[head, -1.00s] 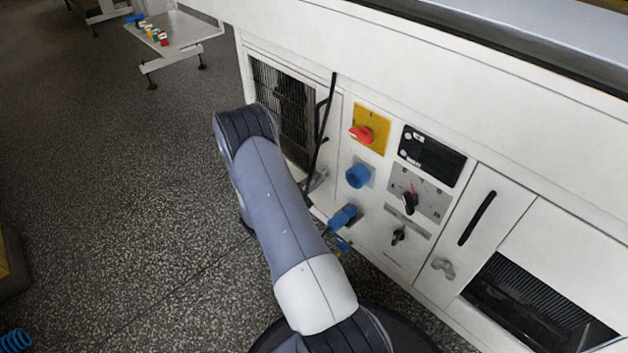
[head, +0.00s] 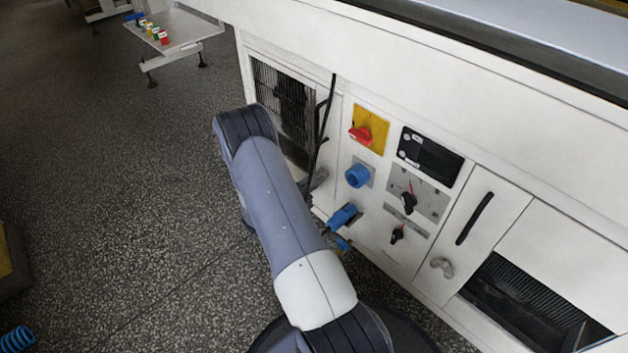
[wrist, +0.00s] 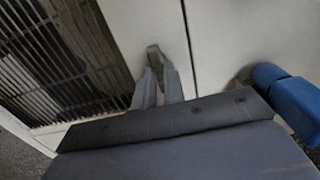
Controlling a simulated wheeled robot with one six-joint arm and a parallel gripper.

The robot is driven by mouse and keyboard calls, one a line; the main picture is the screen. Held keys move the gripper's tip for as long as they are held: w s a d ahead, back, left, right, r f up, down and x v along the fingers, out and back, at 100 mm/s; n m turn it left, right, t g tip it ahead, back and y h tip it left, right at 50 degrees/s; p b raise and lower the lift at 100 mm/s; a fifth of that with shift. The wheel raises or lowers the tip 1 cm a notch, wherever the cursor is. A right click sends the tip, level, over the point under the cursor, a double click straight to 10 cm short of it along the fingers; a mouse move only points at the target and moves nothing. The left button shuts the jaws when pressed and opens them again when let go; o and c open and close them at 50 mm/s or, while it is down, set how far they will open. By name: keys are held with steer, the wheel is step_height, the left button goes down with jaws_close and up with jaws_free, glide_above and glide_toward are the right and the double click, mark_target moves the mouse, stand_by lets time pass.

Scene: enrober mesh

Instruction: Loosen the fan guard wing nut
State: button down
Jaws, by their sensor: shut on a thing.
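The fan guard is a dark slatted grille in a white frame, at the upper middle of the head view (head: 283,108) and at the left of the wrist view (wrist: 60,60). The wing nut (wrist: 154,50) is a small grey piece on the white strip just right of the grille. My gripper (wrist: 157,70) has its two grey fingers close together, shut on the wing nut, whose outer end shows past the fingertips. In the head view my arm hides most of the gripper and the nut.
Right of the grille, the white panel carries a red switch on a yellow plate (head: 366,131), a blue socket (head: 357,175), a blue plug (head: 343,215) and black knobs. The blue part also shows close by in the wrist view (wrist: 292,100). Open floor (head: 130,210) lies to the left.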

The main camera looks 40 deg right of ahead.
steer(key=c, duration=1.5)
jaws_free()
steer(key=a, duration=0.3)
steer(key=a+p, duration=0.1)
steer(key=a, duration=0.3)
steer(key=a+p, duration=0.1)
steer(key=a, duration=0.2)
steer(key=shift+s+a, duration=0.4)
steer(key=shift+d, duration=0.15)
steer(key=d, duration=0.3)
steer(key=d+b, duration=0.1)
steer(key=d, duration=0.3)
steer(key=d+b, duration=0.1)
steer(key=d, duration=0.2)
steer(key=shift+w+d, duration=0.25)
steer(key=shift+w, duration=0.15)
